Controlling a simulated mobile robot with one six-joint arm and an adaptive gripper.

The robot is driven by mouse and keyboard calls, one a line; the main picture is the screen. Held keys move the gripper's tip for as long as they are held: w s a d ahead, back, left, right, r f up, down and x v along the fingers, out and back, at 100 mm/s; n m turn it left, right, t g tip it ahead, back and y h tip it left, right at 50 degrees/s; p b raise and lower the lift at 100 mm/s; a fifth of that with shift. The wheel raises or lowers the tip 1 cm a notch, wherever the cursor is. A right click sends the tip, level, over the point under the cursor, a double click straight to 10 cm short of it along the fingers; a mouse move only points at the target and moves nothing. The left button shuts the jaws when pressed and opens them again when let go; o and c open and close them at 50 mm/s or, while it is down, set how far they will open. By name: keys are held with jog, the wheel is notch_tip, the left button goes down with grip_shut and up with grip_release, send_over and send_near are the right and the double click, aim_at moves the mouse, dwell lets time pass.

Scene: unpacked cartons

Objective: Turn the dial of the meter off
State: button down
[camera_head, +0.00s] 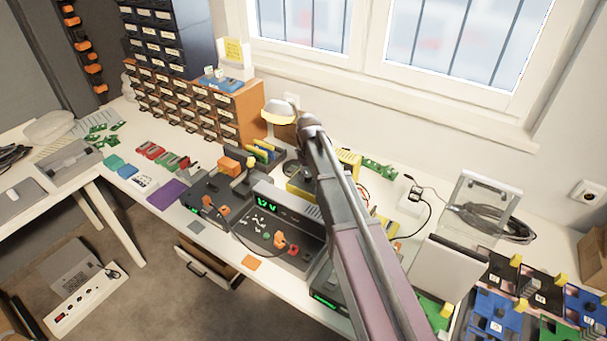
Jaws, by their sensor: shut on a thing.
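My arm reaches from the bottom edge to the middle of the bench, and its far part covers my gripper. I cannot make out the fingers or what they touch. A yellow-edged device (297,194) shows partly left of my arm, and more yellow (348,158) shows on its right side. Either may be the meter, but I cannot tell which. No dial on them can be made out. A grey bench unit (283,203) with a lit green display stands in front, with small knobs and an orange part on the panel before it.
A drawer cabinet (190,104) stands at the back left. Green boards (377,166) and a black cable (497,228) lie right of my arm. A purple mat (167,194) lies left. The window wall bounds the bench behind.

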jog(key=shift+w, duration=0.1)
dwell(0.3)
jog(key=shift+c, duration=1.3)
grip_release()
jog(key=shift+w+f, duration=0.1)
